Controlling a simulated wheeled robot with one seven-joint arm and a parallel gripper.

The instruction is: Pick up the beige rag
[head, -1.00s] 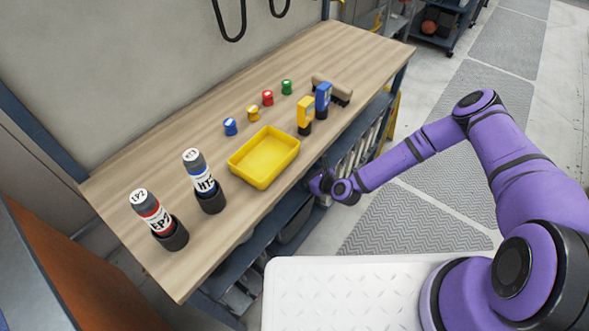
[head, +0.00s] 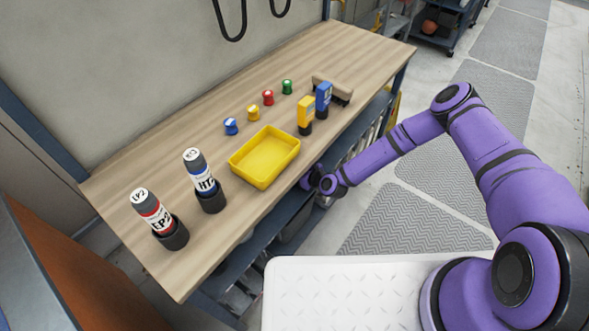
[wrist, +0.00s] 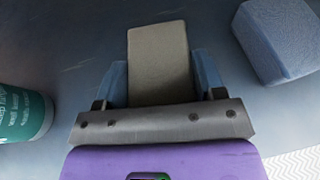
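The beige rag (wrist: 160,60) shows in the wrist view as a folded, grey-beige block, straight ahead of my gripper (wrist: 162,78). Its near part lies between the two blue-grey fingers, one along each side. The fingers are spread wide, and I see no clear squeeze on the rag; contact with its sides is hard to judge. In the head view my gripper (head: 310,178) is at the front edge of the workbench, beside the yellow tray, its fingers hidden by the bench. The rag is hidden in that view.
In the wrist view a blue folded block (wrist: 278,38) lies to the right and a green-labelled can (wrist: 22,112) stands to the left. The workbench (head: 140,170) bears a yellow tray (head: 264,178), bottles and small caps. A lower shelf (head: 255,250) runs beneath its top.

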